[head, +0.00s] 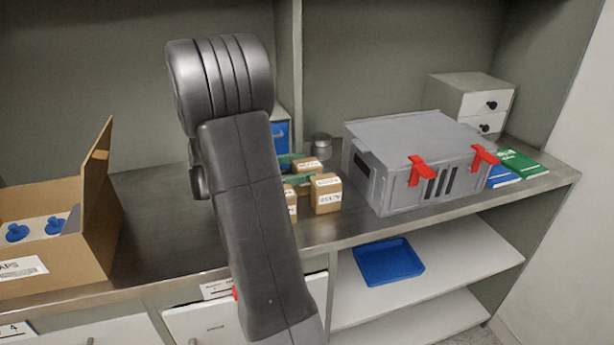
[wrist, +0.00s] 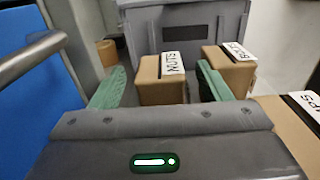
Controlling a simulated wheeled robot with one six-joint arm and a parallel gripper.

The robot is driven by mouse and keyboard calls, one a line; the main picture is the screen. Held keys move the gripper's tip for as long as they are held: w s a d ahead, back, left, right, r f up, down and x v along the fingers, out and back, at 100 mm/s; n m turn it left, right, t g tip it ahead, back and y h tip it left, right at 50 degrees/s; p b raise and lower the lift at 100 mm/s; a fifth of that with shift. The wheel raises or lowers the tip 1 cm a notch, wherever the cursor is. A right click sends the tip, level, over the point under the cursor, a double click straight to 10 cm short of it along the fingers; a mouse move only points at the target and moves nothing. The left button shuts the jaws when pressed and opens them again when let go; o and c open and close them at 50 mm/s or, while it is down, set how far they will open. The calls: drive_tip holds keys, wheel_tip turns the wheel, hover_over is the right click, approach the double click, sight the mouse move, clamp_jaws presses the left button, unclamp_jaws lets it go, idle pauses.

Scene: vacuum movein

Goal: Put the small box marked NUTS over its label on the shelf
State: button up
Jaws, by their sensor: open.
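The small brown box marked NUTS (wrist: 163,88) stands on the worktop with its white label strip facing up in the wrist view. My gripper (wrist: 161,72) is open, with one green finger on each side of this box. I cannot tell whether the fingers touch it. In the head view the box (head: 308,165) is partly hidden and my gripper (head: 294,168) shows only as bits of green behind my arm. The label for NUTS on the shelf cannot be made out in either view.
A second small box (wrist: 228,68) stands close to the right finger, and a third (wrist: 292,122) is nearer on the right. A grey case with red latches (head: 420,165) stands beyond. A blue tray (head: 388,261) lies on the lower shelf. An open carton (head: 95,215) is left.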

sight(311, 163)
drive_tip(key=x, duration=0.3)
drive_tip(key=shift+d+f, duration=0.1)
drive_tip(key=shift+c, duration=0.4)
drive_tip(key=c, duration=1.1)
drive_tip(key=shift+c, duration=0.6)
